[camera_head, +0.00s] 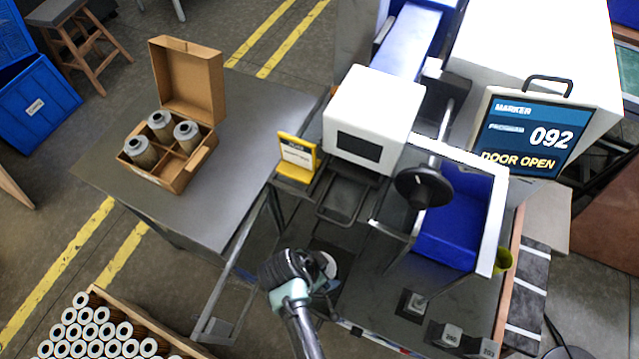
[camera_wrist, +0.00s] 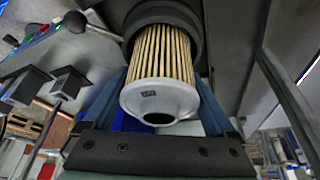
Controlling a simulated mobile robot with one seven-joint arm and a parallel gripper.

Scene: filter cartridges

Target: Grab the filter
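The filter (camera_wrist: 162,92) in the wrist view has a pleated yellow-tan body and a pale end cap with a dark centre hole and a small dark label. Its far end sits inside a black ring (camera_wrist: 165,18). My gripper (camera_wrist: 163,78) has one blue-grey finger on each side of the filter, close to its body. I cannot tell whether the fingers touch it. In the head view my gripper (camera_head: 318,270) is low in the middle, beside a pale round end that looks like this filter's cap; the rest is hidden.
An open cardboard box (camera_head: 204,160) with three grey filters stands on the grey table at left. A crate (camera_head: 152,328) of many white-ended filters is at bottom left. The marker's screen (camera_head: 535,135) reads 092, DOOR OPEN. A handwheel (camera_head: 424,188) and blue bin (camera_head: 455,225) are right of my arm.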

